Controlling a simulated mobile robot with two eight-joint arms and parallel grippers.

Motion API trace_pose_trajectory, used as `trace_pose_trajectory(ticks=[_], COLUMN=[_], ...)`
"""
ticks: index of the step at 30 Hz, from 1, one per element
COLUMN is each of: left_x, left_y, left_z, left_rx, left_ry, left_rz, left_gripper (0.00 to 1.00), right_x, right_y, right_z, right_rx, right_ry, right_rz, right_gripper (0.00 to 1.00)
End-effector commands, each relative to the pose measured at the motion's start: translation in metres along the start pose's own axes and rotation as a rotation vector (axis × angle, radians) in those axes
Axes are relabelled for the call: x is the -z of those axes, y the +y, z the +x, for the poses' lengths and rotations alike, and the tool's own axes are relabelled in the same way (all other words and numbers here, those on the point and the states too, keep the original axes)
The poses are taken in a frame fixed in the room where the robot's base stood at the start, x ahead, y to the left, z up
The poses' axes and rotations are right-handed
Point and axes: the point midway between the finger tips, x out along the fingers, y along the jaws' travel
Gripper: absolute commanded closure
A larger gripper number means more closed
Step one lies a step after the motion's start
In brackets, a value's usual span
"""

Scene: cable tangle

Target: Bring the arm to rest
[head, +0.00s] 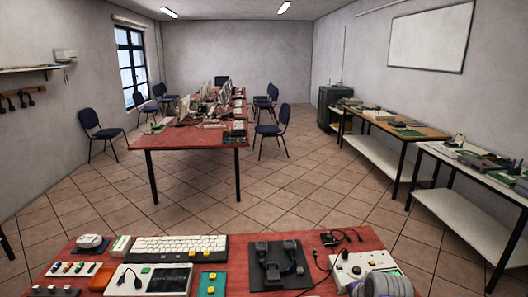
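A grey rounded part with a purple edge shows at the bottom right of the head view, over the red table's (222,252) near right corner. It looks like a link of my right arm, but I cannot be sure. No gripper fingers show on it. My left arm and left gripper are not in view. On the red table lie a white keyboard (180,245), a black plate with dark connectors (280,268), a white box (362,268) with a black cable (326,266), and a white device with a screen (150,280).
A longer red table (185,140) with computers stands beyond. Benches (456,212) line the right wall. Tiled floor (265,195) between the tables is clear.

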Motion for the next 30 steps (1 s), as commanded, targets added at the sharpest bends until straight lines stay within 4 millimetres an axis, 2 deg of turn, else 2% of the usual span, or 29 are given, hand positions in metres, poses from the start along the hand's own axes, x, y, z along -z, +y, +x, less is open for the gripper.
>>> trace_pose_trajectory(ticks=[1, 3, 9, 12, 15, 19, 30], left_x=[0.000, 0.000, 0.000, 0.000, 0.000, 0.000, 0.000], left_y=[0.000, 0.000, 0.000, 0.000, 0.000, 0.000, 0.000], left_z=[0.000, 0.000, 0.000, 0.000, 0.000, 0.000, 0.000], left_rx=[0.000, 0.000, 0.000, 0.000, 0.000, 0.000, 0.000], left_ry=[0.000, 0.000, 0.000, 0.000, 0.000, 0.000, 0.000], left_rz=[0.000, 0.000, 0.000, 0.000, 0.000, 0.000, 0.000], left_gripper=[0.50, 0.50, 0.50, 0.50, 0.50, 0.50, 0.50], right_x=[-0.015, -0.031, -0.068, -0.079, -0.086, -0.089, -0.089], right_y=[0.025, 0.058, 0.152, 0.188, 0.212, 0.226, 0.226], right_z=[-0.012, -0.025, -0.045, -0.047, -0.047, -0.047, -0.047], right_rx=[-0.011, -0.029, -0.073, -0.087, -0.097, -0.104, -0.104], right_ry=[-0.002, -0.004, -0.022, -0.032, -0.042, -0.047, -0.048], right_rz=[-0.141, -0.349, -0.903, -1.112, -1.251, -1.335, -1.343], right_gripper=[0.41, 0.41, 0.41, 0.41, 0.41, 0.41, 0.41])
